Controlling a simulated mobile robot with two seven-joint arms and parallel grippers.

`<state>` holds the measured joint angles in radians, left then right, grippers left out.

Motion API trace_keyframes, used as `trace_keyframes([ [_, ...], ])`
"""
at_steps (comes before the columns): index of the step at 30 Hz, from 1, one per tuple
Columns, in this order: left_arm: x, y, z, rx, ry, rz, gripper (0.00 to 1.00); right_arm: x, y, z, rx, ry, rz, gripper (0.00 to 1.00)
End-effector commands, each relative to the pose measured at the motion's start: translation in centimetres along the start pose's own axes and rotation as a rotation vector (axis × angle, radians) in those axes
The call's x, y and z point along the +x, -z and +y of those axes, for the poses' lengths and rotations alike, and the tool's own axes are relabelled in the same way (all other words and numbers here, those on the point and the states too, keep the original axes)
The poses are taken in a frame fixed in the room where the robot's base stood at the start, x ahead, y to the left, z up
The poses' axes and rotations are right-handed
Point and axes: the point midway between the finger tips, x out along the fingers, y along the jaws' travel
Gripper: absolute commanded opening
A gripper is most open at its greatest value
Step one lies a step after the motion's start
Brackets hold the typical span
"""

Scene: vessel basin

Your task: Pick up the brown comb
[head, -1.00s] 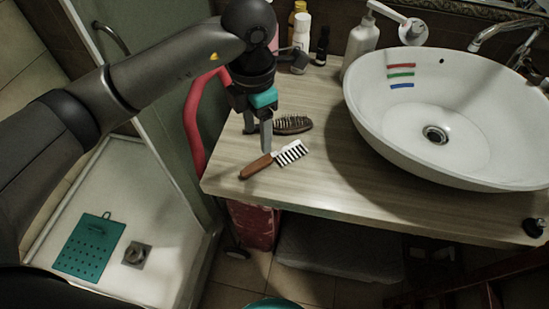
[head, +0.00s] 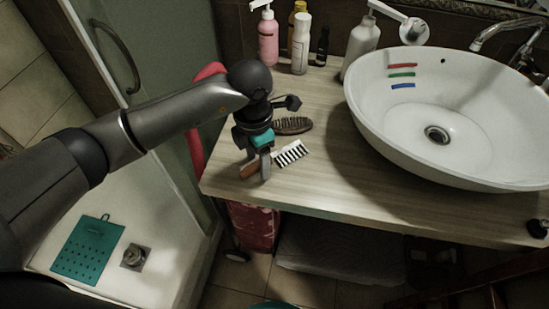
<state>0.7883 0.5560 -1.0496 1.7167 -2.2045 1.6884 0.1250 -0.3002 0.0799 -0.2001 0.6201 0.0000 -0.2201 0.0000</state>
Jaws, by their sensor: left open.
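A comb or brush (head: 291,153) with a wooden brown handle and a black-and-white toothed head lies on the counter near its front edge. A dark brown oval hairbrush (head: 294,125) lies just behind it, partly covered by my gripper. My left gripper (head: 254,173) points down over the brown handle, its fingers apart with the handle showing between them. I cannot tell whether the fingers touch the handle. Part of the handle is hidden by the fingers. My right gripper is not in view.
A white basin (head: 376,133) with red, green and blue strips fills the counter's right side. A pink bottle (head: 268,38), a white bottle (head: 301,45) and a soap dispenser (head: 361,47) stand at the back. The wooden counter (head: 345,192) is clear right of the comb.

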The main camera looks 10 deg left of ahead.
Motion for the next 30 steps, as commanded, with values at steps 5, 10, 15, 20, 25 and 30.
trace_keyframes([
  [5,-0.06,0.00,0.01,0.000,0.000,0.000,0.48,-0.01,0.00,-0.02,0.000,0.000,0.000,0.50],
  [10,-0.08,0.00,0.02,-0.001,0.000,0.000,0.29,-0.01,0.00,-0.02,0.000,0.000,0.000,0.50],
  [15,-0.08,0.01,0.03,-0.001,0.000,0.000,0.10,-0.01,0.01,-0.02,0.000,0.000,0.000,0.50],
  [20,-0.08,0.01,0.03,-0.001,0.000,0.000,0.00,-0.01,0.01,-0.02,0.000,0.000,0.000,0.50],
  [25,-0.08,0.01,0.03,-0.001,0.000,0.000,0.00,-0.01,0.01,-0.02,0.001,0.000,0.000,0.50],
  [30,-0.09,0.00,0.03,-0.001,0.000,0.000,0.00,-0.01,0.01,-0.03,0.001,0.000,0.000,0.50],
])
